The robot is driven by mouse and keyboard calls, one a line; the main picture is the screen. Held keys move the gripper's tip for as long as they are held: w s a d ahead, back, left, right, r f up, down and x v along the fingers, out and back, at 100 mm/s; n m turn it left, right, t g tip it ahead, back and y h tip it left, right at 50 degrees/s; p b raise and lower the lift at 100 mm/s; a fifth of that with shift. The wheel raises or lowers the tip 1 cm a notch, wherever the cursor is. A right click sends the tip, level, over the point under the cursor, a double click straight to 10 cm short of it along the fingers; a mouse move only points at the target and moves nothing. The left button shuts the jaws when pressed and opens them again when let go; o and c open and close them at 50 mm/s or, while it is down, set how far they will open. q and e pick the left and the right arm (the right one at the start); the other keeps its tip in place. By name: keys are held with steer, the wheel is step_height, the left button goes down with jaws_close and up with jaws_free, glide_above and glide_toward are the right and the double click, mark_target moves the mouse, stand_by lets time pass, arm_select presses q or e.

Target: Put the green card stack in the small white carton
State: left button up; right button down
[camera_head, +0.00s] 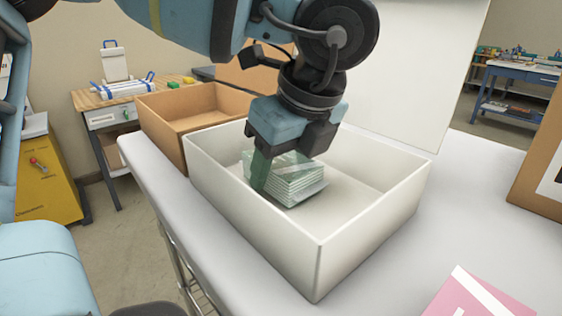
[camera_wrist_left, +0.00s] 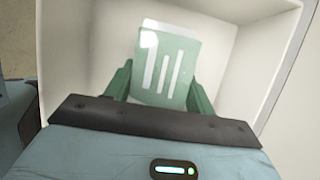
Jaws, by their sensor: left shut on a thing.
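The green card stack (camera_head: 290,182) is inside the small white carton (camera_head: 265,222), near its left back part. The stack's top, pale green with white stripes, shows in the left wrist view (camera_wrist_left: 166,66). My left gripper (camera_head: 272,172) reaches down into the carton and is shut on the stack, with one green finger on each side of it in the left wrist view (camera_wrist_left: 160,82). The stack is low in the carton; I cannot tell whether it touches the floor. The carton is open at the top. My right gripper is not in view.
A brown cardboard box (camera_head: 180,120) stands directly behind and left of the carton on the white table (camera_head: 460,210). A pink and white card (camera_head: 468,297) lies at front right. A brown framed panel (camera_head: 540,170) stands at the right edge. Table right of the carton is clear.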

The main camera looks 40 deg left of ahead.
arm_select(q)
steer(key=shift+f, duration=0.1)
steer(key=o, duration=1.1)
steer(key=shift+r, duration=0.35)
steer(key=p+v, duration=0.1)
steer(key=v, duration=1)
steer(key=shift+d+r, duration=0.25)
